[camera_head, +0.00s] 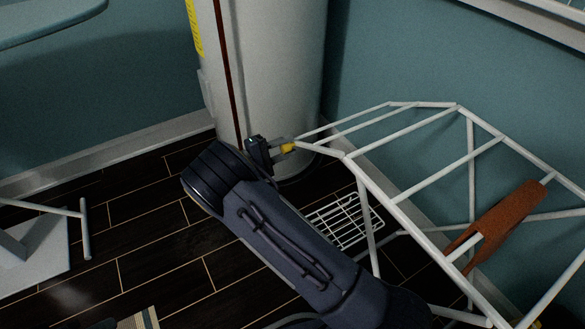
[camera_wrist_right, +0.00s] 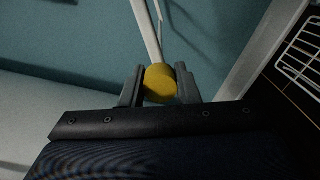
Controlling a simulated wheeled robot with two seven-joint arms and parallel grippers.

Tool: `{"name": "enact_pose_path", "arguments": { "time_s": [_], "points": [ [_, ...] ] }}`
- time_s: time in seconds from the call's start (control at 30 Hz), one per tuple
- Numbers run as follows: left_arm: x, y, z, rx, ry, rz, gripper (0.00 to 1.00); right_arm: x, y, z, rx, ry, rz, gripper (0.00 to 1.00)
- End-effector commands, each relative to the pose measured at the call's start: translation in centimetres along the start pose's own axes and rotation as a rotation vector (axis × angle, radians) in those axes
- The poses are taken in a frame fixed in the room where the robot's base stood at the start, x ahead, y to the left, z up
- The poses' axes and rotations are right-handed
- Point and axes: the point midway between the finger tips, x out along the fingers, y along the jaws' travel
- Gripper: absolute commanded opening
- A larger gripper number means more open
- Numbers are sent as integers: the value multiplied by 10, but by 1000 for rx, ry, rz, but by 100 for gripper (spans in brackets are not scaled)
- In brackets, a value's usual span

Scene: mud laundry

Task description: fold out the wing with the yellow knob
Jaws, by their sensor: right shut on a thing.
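The yellow knob (camera_head: 288,148) sits at the near left end of the wing (camera_head: 385,122) of a white drying rack (camera_head: 395,198). The wing looks raised, extending out from the rack's top toward the white cylinder. My right gripper (camera_head: 281,147) is shut on the yellow knob. In the right wrist view the knob (camera_wrist_right: 160,83) sits between both fingers (camera_wrist_right: 160,86), with a white rod running up behind it. My left gripper is not in view.
A brown cloth (camera_head: 508,215) hangs over the rack's right part. A white wire shelf (camera_head: 345,220) is low beneath the rack. A large white cylinder (camera_head: 270,70) stands right behind my right gripper. Dark floor (camera_head: 150,235) is open at left, near a white stand (camera_head: 35,255).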

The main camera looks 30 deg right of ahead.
Motion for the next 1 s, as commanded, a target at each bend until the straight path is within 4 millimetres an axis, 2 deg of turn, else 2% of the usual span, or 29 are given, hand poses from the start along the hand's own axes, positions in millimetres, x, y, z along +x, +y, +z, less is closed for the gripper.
{"name": "enact_pose_path", "arguments": {
  "time_s": [0.03,0.2,0.5,0.7,1.0],
  "points": [
    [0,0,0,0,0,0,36,-1,13,-3,51,5,0,0],
    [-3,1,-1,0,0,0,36,-2,47,-5,206,7,-1,0],
    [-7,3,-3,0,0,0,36,-2,95,1,425,5,-2,0],
    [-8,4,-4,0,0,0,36,-2,112,6,512,4,-2,0],
    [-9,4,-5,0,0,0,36,-2,122,10,567,2,-2,0]
  ]
}}
